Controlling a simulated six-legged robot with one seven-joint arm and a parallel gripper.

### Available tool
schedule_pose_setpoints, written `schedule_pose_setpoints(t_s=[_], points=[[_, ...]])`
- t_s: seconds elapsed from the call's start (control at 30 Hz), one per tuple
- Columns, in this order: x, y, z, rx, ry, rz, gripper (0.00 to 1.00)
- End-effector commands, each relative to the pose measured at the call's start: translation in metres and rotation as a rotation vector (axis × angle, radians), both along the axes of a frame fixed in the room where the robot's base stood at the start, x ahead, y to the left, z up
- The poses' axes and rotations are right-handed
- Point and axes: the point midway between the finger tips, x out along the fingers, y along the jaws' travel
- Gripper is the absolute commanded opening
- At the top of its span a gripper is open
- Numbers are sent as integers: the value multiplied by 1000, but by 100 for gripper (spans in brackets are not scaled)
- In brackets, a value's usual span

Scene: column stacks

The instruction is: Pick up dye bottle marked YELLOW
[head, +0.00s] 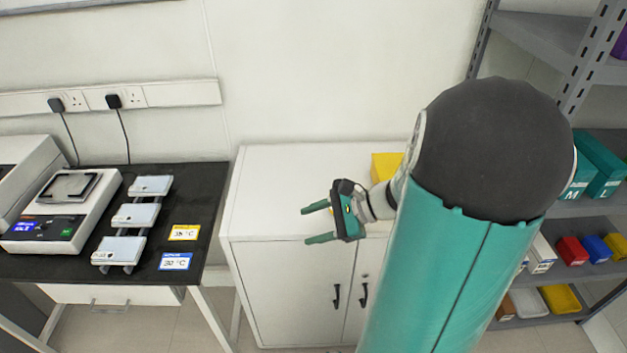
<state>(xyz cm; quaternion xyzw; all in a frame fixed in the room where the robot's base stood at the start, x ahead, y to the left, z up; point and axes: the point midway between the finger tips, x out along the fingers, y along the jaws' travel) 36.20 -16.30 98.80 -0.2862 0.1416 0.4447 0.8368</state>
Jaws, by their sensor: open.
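My gripper (318,222) is open and empty. It is in front of and above the white cabinet, with its two green fingers pointing left. I see no bottle marked YELLOW in the head view. A yellow object (384,166) shows partly on the cabinet top behind my arm. My arm hides the rest of it, so I cannot tell what it is.
The white cabinet (290,280) has a mostly clear top. Grey shelving (545,35) at right holds colored bins (572,250).

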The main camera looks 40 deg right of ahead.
Motion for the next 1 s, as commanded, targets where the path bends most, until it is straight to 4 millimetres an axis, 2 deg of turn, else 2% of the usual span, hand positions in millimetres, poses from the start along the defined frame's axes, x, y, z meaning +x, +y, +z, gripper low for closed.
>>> schedule_pose_setpoints(t_s=[0.03,0.2,0.3,0.4,0.5,0.57,0.67,0.9,1.0], points=[[-2,-22,-5,88,-9,-102,54],[-14,-96,-14,369,-90,-421,54],[-26,-135,-18,497,-148,-570,54],[-38,-162,-22,581,-195,-670,54],[-42,-176,-23,622,-220,-718,54],[-39,-178,-23,630,-226,-727,54],[-25,-175,-23,631,-226,-725,54],[22,-165,-23,630,-224,-722,54],[35,-162,-23,629,-225,-724,54]])
